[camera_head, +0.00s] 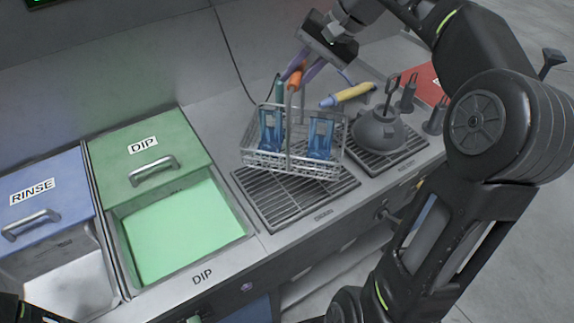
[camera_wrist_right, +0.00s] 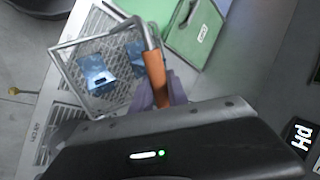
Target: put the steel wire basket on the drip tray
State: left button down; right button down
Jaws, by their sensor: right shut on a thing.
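The steel wire basket (camera_head: 292,163) hangs by its tall handle from my right gripper (camera_head: 296,72), with two blue pieces standing inside. My right gripper is shut on the handle's orange grip, which also shows in the right wrist view (camera_wrist_right: 156,78). The basket is over the back part of the slatted drip tray (camera_head: 290,208) and looks slightly tilted. It appears raised above the slats, but the exact gap is hard to tell. The tray's front part is bare. My left gripper is not visible; only dark parts of mine show at the bottom left corner.
A grey kettle-like vessel (camera_head: 378,132) stands on a second slatted tray (camera_head: 408,150) at right. A yellow-handled tool (camera_head: 347,95) lies behind the basket. The half-open green DIP tank (camera_head: 185,230) is left of the drip tray, with the blue RINSE lid (camera_head: 42,190) beyond.

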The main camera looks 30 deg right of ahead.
jog(key=shift+s+r, duration=0.15)
jog(key=shift+r, duration=0.05)
notch_tip(320, 180, down, 6)
jog(key=shift+f+p, duration=0.15)
jog(key=shift+p, duration=0.15)
jog(key=shift+f, duration=1.9)
jog(key=c, duration=1.8)
grip_release()
jog(key=shift+f, duration=0.3)
jog(key=o, duration=0.5)
jog(key=shift+r, duration=0.1)
